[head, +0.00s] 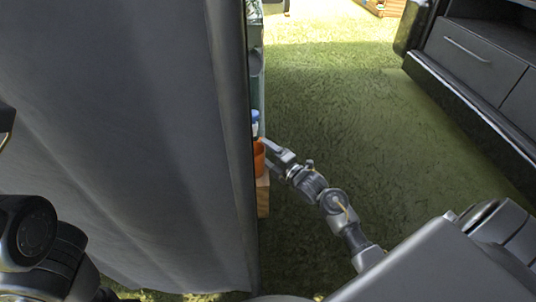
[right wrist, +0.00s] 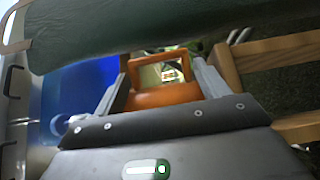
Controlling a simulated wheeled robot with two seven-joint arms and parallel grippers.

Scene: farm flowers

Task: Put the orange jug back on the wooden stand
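The orange jug (head: 259,158) shows as a narrow strip past the edge of a grey panel in the head view. In the right wrist view the jug (right wrist: 165,95) fills the space between my right fingers, its open handle loop facing up. My right gripper (head: 272,150) is at the jug's right side in the head view, with one finger on each side of the jug in the wrist view. Whether both fingers press on it is unclear. The wooden stand (head: 263,196) shows below the jug; wooden bars (right wrist: 270,62) show right of it in the wrist view.
The large grey panel (head: 130,130) hides most of the stand area. A blue container (head: 255,124) stands behind the jug, and a blue object (right wrist: 80,90) is close left of my fingers. Open grass (head: 350,110) lies right. A dark cabinet (head: 475,65) stands far right.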

